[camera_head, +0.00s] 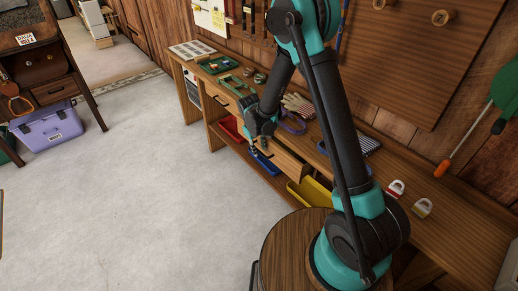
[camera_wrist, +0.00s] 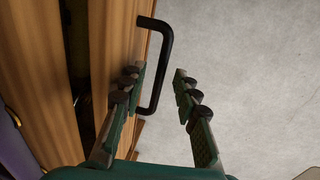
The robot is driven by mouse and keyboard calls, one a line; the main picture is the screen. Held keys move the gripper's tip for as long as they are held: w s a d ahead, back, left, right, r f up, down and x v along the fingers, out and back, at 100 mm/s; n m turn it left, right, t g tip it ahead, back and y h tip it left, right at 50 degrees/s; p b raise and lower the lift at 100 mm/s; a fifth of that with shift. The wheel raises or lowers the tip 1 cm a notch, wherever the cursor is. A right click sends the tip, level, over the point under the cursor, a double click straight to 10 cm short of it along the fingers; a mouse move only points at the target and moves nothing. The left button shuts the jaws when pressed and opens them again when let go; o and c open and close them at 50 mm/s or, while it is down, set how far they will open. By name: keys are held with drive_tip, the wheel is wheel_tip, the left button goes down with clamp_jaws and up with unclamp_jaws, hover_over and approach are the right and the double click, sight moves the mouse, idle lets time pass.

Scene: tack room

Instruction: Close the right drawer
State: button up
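The right drawer (camera_head: 285,160) juts out from the front of the long wooden workbench and stands partly open. Its wooden front (camera_wrist: 112,50) fills the left of the wrist view, with a dark gap behind it. The drawer's black bar handle (camera_wrist: 166,60) sticks out from that front. My gripper (camera_wrist: 160,85) is open, with one finger on the drawer side of the bar and the other on the floor side. No firm grip on the handle shows. In the head view my gripper (camera_head: 259,143) is at the drawer front and partly hides it.
A blue bin (camera_head: 262,163), a yellow bin (camera_head: 311,194) and a red bin (camera_head: 231,129) sit below the benchtop. Gloves (camera_head: 297,104) and small tools lie on top. A round wooden stool-like top (camera_head: 285,238) is near my base. The floor (camera_head: 150,200) at left is clear.

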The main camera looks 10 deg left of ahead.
clamp_jaws()
drive_tip(key=w+d, duration=0.2)
drive_tip(key=shift+w+d, duration=0.25)
drive_tip(key=shift+d, duration=0.05)
drive_tip(key=shift+o, duration=0.4)
unclamp_jaws()
wheel_tip(320, 180, up, 12)
drive_tip(key=s+a, duration=0.1)
drive_tip(key=shift+s+a, duration=0.3)
drive_tip(key=shift+f, duration=0.1)
drive_tip(key=shift+c, duration=0.6)
